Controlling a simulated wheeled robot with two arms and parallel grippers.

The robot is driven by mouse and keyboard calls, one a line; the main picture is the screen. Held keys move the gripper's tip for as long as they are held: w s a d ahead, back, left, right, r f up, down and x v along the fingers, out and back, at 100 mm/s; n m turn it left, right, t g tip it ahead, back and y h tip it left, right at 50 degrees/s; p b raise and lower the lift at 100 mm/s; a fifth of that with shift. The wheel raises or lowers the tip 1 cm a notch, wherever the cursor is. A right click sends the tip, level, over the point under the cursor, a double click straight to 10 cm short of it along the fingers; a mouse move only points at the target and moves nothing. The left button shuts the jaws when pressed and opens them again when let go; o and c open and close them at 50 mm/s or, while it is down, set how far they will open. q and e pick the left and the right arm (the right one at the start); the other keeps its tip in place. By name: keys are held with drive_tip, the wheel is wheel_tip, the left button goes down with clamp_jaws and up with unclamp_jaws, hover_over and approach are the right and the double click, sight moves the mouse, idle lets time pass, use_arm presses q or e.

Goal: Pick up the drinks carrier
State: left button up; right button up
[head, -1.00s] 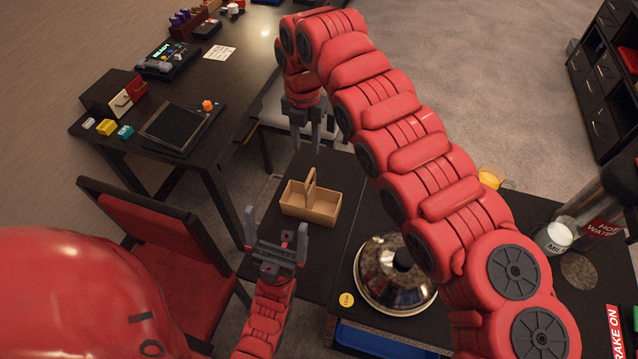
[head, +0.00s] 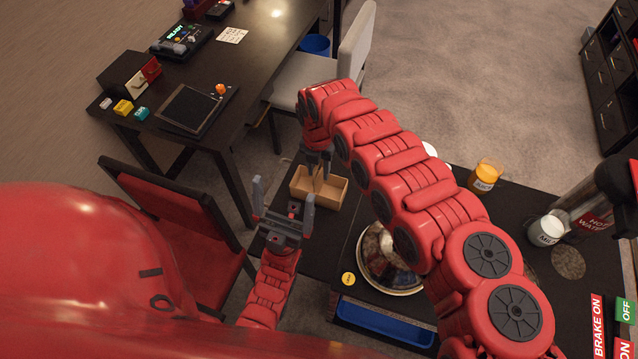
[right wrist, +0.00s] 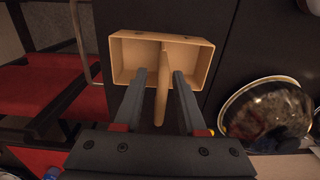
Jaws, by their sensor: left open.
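The drinks carrier is a tan open box (head: 334,197) with an upright centre handle, standing on the dark counter. In the right wrist view the carrier (right wrist: 196,60) lies ahead, with two empty compartments. My right gripper (head: 319,160) is above it at the handle. In the right wrist view its fingers (right wrist: 160,75) are open, one on each side of the handle (right wrist: 161,100), with visible gaps. My left gripper (head: 283,198) is open and empty, left of and nearer than the carrier. My right arm covers part of the counter.
A metal dome (head: 383,265) stands right of the carrier, partly behind my right arm. A blue tray (head: 385,323) lies in front. A red chair (head: 170,205) is at left. An orange-filled cup (head: 485,177) and milk jug (head: 546,230) stand at right.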

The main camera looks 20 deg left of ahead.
sight(319, 179)
wheel_tip(319, 179, down, 2)
drive_tip(key=shift+s+f, duration=0.1)
drive_tip(key=shift+s, duration=0.05)
drive_tip(key=shift+f, duration=0.2)
drive_tip(key=shift+c, duration=0.2)
clamp_jaws()
idle(1.1)
